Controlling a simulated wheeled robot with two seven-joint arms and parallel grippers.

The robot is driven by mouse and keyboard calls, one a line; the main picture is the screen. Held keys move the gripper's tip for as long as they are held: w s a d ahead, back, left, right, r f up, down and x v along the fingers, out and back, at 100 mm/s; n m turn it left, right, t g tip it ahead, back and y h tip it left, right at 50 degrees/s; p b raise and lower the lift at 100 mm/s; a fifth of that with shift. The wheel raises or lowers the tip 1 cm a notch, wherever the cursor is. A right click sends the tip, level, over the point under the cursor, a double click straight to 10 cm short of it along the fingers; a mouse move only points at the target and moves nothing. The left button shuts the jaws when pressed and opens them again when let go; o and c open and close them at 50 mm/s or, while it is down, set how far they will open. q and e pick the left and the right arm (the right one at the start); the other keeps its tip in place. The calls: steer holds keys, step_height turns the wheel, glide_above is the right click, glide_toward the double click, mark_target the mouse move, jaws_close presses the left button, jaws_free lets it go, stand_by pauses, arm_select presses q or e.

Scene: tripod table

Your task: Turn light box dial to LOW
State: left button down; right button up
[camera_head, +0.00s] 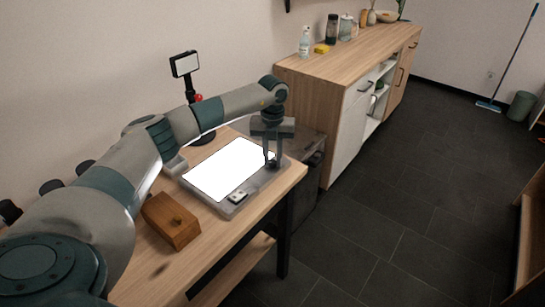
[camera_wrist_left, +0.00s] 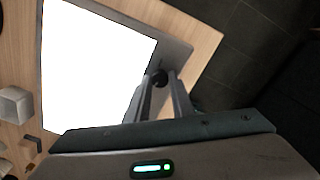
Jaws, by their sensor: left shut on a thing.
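The light box (camera_head: 214,197) lies flat on the wooden table with its white panel glowing brightly. It also fills the upper left of the left wrist view (camera_wrist_left: 92,65). My left gripper (camera_head: 271,163) reaches down over the box's far right corner. In the left wrist view its two fingers (camera_wrist_left: 160,80) are closed around a small dark round dial (camera_wrist_left: 159,79) on the box's grey border. The dial's markings and setting cannot be read. A small white piece (camera_head: 237,196) sits on the near border of the box. My right gripper is not in view.
A stand with a small screen (camera_head: 185,65) and a red ball rises behind. A long cabinet (camera_head: 341,62) holds bottles and a yellow sponge.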

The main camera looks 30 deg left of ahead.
arm_select(q)
steer(key=shift+n, duration=0.3)
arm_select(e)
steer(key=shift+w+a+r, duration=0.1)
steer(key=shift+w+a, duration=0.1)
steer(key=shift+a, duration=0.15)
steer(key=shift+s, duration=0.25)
arm_select(q)
steer(key=c, duration=1.5)
jaws_free()
steer(key=shift+c, duration=0.2)
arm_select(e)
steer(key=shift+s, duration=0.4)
arm_select(q)
steer(key=shift+r, duration=0.1)
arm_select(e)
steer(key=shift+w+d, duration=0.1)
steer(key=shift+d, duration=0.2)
